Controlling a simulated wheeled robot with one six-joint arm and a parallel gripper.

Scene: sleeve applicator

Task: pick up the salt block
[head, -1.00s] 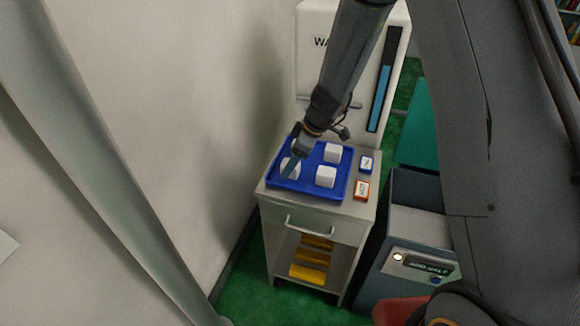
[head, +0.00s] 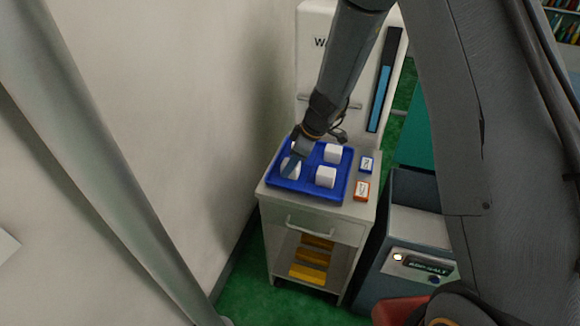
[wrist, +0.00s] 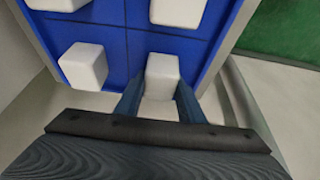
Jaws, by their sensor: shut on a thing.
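Several white salt blocks sit in a blue divided tray (head: 316,190) on a small cabinet. My gripper (head: 289,168) is at the tray's front left compartment and shut on the salt block there (wrist: 162,68). In the wrist view the two blue fingers (wrist: 158,105) stand on either side of this block. I cannot tell whether it is clear of the tray floor. Two other blocks show on the tray's right side, one at the back (head: 333,153) and one at the front (head: 326,177). My arm partly hides the back left compartment.
A tall white unit (head: 310,75) rises behind, and a wall is close on the left. A grey machine (head: 415,225) with a display stands at the right.

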